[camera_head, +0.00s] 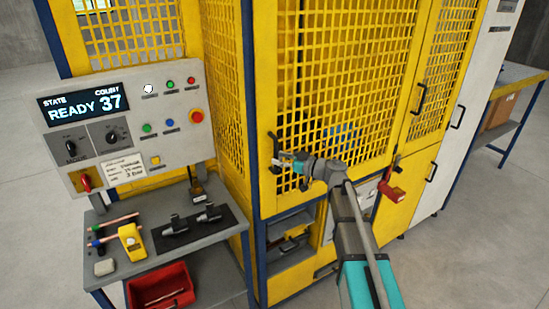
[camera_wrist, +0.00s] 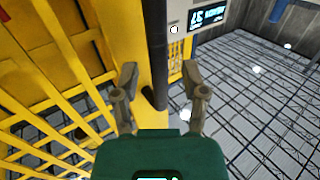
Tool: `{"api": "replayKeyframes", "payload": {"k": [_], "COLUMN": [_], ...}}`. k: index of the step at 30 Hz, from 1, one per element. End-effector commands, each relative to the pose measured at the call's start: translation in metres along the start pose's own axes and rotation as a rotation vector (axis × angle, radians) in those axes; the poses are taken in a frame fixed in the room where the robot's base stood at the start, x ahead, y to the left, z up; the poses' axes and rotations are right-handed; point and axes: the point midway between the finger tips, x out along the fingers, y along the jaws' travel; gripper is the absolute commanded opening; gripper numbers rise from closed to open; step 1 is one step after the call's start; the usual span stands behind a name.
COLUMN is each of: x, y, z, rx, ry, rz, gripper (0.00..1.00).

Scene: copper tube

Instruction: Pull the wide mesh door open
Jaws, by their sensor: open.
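The wide mesh door (camera_head: 345,85) is a yellow frame with yellow mesh and looks shut in the head view. Its black upright handle (camera_head: 274,143) is at its left edge. My gripper (camera_head: 282,167) is open at the lower part of this handle, with its arm reaching in from the lower right. In the wrist view a dark bar (camera_wrist: 155,50), which looks like the handle, runs between the two spread fingers of my gripper (camera_wrist: 160,80). I cannot tell whether the fingers touch it. The yellow mesh (camera_wrist: 60,115) fills the left of the wrist view.
A control panel (camera_head: 125,125) reads READY 37, left of the door. Below it a bench (camera_head: 205,245) holds tubes and small tools, with a red bin (camera_head: 160,288) underneath. A narrower mesh door (camera_head: 450,60) is at the right. Grey floor (camera_head: 430,270) is clear at front right.

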Motion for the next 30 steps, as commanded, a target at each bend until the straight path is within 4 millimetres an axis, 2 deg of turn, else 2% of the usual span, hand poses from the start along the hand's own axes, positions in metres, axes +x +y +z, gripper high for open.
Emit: {"api": "replayKeyframes", "payload": {"k": [6, 17, 26, 30], "x": [0.016, 0.018, 0.018, 0.018], "y": [0.000, -0.001, -0.001, -0.001], "z": [0.000, 0.000, 0.000, 0.000], "rx": [0.000, 0.000, 0.000, 0.000], "ry": [0.000, 0.000, 0.000, 0.000], "rz": [-0.001, 0.000, -0.001, -0.002], "gripper": [0.57, 0.57, 0.01, 0.00]}}
